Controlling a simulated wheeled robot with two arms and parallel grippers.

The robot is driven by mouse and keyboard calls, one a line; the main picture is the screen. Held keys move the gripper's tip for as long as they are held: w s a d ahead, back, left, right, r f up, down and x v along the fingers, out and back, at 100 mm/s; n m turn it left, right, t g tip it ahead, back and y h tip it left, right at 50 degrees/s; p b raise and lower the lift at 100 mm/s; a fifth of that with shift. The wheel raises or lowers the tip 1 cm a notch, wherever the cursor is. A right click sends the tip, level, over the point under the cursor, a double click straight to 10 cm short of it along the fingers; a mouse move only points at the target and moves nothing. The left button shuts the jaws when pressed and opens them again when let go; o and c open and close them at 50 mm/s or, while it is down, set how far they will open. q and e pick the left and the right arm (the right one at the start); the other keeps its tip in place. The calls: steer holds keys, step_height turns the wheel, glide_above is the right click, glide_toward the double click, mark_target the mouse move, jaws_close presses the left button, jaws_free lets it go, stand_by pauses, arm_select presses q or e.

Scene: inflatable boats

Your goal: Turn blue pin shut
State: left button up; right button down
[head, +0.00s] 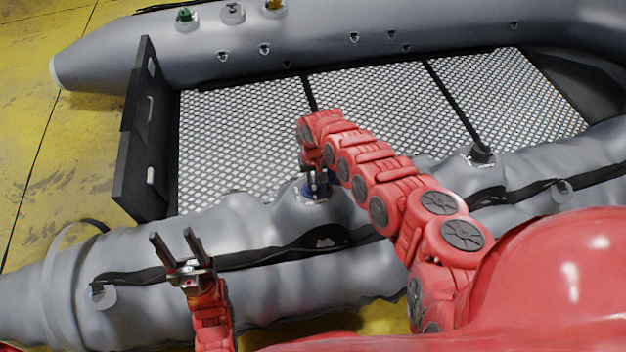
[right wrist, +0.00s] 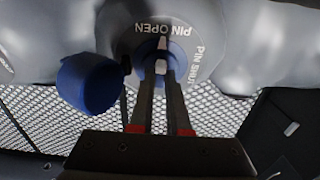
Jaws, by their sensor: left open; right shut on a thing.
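The blue pin is the centre of a grey round valve on the near boat tube. In the right wrist view the valve's grey ring (right wrist: 192,32) carries the words PIN OPEN and PIN SHUT, and the pin's pale tip (right wrist: 161,66) lies between my fingertips, by PIN OPEN. A blue cap (right wrist: 90,83) hangs open beside it. My right gripper (right wrist: 158,80) is shut on the pin. In the head view my right gripper (head: 318,184) points down at the blue-based valve (head: 308,194) and partly hides it. My left gripper (head: 175,246) is open and empty over the near tube.
The grey inflatable boat (head: 110,70) has a patterned floor (head: 235,130) and a black transom (head: 140,140). A green-topped valve (head: 185,16) and others sit on the far tube. A black-capped valve (head: 480,153) stands right on the near tube. Yellow floor (head: 35,110) is clear at left.

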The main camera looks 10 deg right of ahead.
steer(key=shift+s+a+f+m, duration=0.1)
steer(key=shift+a+m, duration=0.1)
steer(key=shift+m, duration=0.9)
steer(key=m+h+b, duration=0.1)
steer(key=m, duration=0.1)
steer(key=shift+a+f+m+b, duration=0.1)
steer(key=shift+f+m+b, duration=0.05)
steer(key=shift+m+b, duration=0.2)
steer(key=m+b, duration=0.3)
steer(key=b, duration=0.2)
steer(key=m+g+b, duration=0.1)
steer(key=m+b, duration=0.3)
steer(key=b, duration=0.1)
steer(key=w+m+g+h+b, duration=0.1)
steer(key=m+b, duration=0.3)
steer(key=b, duration=0.1)
steer(key=shift+a+f+m, duration=0.1)
steer(key=shift+a+m, duration=0.05)
steer(key=shift+m, duration=0.1)
steer(key=shift+m+b, duration=0.6)
steer(key=shift+b, duration=0.2)
steer(key=shift+s+r, duration=0.1)
steer(key=shift+r, duration=0.1)
steer(key=c, duration=0.9)
jaws_free()
